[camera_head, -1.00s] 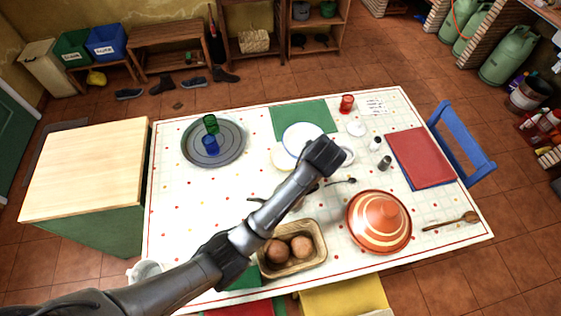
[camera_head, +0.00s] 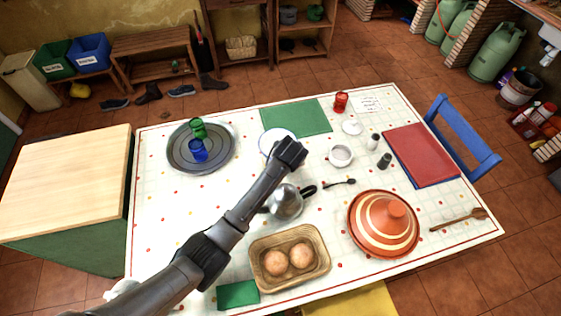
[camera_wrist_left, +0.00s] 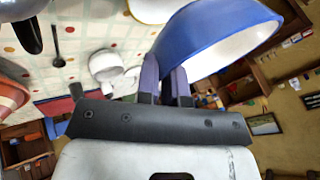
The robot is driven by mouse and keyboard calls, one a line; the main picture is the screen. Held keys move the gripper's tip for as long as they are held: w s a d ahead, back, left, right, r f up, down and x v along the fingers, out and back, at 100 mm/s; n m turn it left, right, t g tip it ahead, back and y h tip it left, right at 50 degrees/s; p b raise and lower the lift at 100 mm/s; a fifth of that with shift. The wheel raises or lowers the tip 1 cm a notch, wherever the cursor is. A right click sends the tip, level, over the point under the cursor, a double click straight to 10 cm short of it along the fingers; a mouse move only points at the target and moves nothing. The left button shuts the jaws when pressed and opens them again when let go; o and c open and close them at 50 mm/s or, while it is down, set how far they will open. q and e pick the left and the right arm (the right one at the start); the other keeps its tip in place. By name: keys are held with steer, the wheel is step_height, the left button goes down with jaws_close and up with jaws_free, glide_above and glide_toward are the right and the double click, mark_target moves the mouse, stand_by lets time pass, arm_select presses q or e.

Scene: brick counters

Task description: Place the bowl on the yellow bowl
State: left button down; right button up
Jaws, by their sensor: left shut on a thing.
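A bowl, blue outside and white inside, is held by my left gripper. It shows in the head view (camera_head: 268,141), partly behind the gripper, and in the left wrist view (camera_wrist_left: 208,35), tilted in that picture. My left gripper (camera_head: 292,150) is shut on its rim; the dark fingers (camera_wrist_left: 166,82) pinch it in the left wrist view. A pale, cream-yellow rim (camera_wrist_left: 152,10), likely of the yellow bowl, shows at the top of the left wrist view, beyond the held bowl. In the head view the yellow bowl is hidden behind the held bowl and gripper. My right gripper is out of view.
A round grey tray (camera_head: 178,157) with green and blue cups stands left. A silver teapot (camera_head: 285,203) stands under my forearm. A white pot (camera_head: 340,156) is right of the gripper, with shakers beyond. A bread basket (camera_head: 262,283) and tagine (camera_head: 382,225) are nearer.

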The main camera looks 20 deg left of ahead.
arm_select(q)
steer(key=a, duration=0.1)
steer(key=a+f, duration=0.1)
steer(key=a, duration=0.1)
steer(key=shift+w+f, duration=0.35)
steer(key=shift+f+b, duration=0.65)
steer(key=shift+f, duration=1.35)
steer(key=shift+d, duration=0.1)
steer(key=shift+f, duration=0.15)
steer(key=shift+f, duration=0.4)
steer(key=c, duration=1.2)
jaws_free()
steer(key=shift+c, duration=0.2)
